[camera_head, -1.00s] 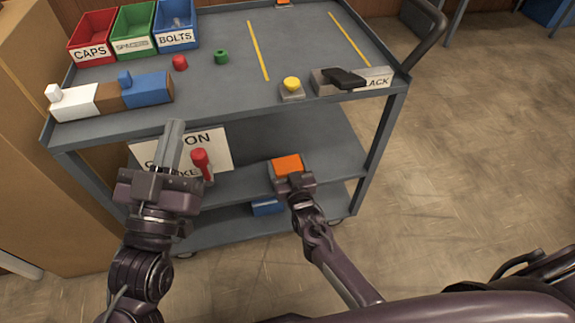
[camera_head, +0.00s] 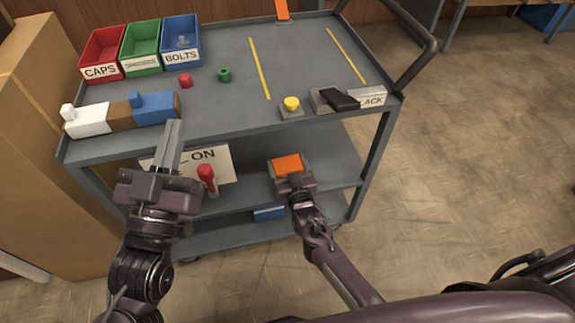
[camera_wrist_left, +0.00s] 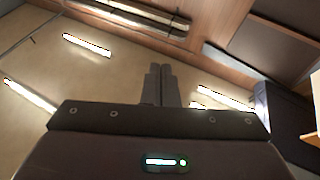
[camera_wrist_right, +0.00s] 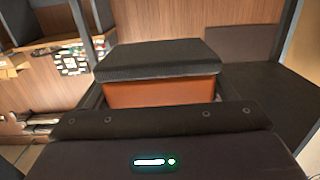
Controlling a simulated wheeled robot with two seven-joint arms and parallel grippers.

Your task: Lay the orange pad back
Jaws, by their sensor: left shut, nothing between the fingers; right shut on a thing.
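The orange pad (camera_head: 287,165) is in my right gripper (camera_head: 291,180), at the front of the cart's middle shelf (camera_head: 333,170) in the head view. I cannot tell whether it touches the shelf. In the right wrist view the held block (camera_wrist_right: 160,92) shows an orange side and a dark top face, between the fingers. My left gripper (camera_head: 174,128) is shut and empty, fingers pointing up in front of the cart's top edge. Its closed fingers (camera_wrist_left: 157,84) also show in the left wrist view.
The cart top (camera_head: 215,105) holds red, green and blue bins (camera_head: 181,55), a white-brown-blue block row (camera_head: 120,115), a yellow button (camera_head: 291,104) and a black-handled item (camera_head: 340,99). A red-handled lever (camera_head: 207,178) stands near my left gripper. A cardboard box (camera_head: 30,110) is at left.

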